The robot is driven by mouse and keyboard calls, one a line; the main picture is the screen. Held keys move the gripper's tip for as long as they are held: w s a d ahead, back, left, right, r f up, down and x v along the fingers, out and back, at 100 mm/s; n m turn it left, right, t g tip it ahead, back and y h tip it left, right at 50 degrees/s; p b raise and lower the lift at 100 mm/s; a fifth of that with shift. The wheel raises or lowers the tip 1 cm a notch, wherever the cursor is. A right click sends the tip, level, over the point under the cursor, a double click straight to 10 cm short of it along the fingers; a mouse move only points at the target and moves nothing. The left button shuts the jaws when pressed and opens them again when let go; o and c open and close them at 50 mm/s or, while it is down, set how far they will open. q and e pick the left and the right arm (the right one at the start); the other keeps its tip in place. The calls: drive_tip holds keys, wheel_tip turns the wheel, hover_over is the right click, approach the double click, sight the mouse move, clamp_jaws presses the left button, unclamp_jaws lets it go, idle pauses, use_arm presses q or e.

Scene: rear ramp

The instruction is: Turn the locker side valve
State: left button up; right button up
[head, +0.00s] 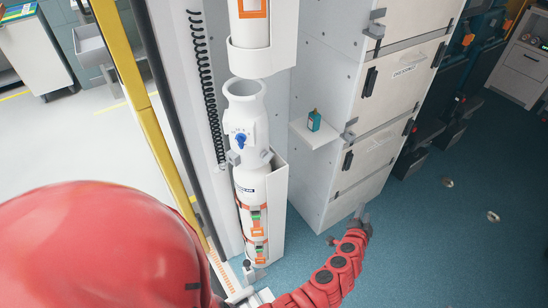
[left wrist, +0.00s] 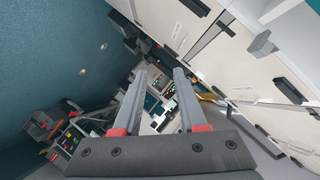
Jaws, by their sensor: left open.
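A blue valve knob (head: 241,140) sits on the front of a white, bottle-shaped unit (head: 246,106), beside the white locker cabinet. The unit stands above a holder with a white cylinder (head: 251,188) that has orange-framed labels. My left gripper (head: 364,215) is at the end of the red arm, low in front of the cabinet's lower part, well to the right of and below the knob. In the left wrist view its two grey fingers (left wrist: 160,75) are apart with nothing seen between them. The knob is not made out in that view. My right gripper is not seen.
A small shelf (head: 315,133) with a teal bottle (head: 314,121) juts out between the knob and the locker cabinet (head: 375,120). A yellow post (head: 135,85) stands left. A black coiled cord (head: 206,80) hangs beside the unit. Blue floor (head: 440,240) is mostly clear at right.

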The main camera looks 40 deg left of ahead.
use_arm(q)
drive_tip(key=s+a+r+n+g+y, duration=0.2)
drive_tip(key=a+r+n+y, duration=0.15)
drive_tip(key=a+y, duration=0.35)
drive_tip(key=n+g+y, duration=0.8)
drive_tip(key=y, duration=0.1)
approach(271, 158)
drive_tip(key=p+x, duration=0.2)
drive_tip(key=x, duration=0.7)
drive_tip(key=shift+a+f+p, duration=0.1)
drive_tip(key=shift+a+p, duration=0.15)
drive_tip(key=shift+p, duration=0.05)
drive_tip(key=shift+c, duration=0.2)
clamp_jaws()
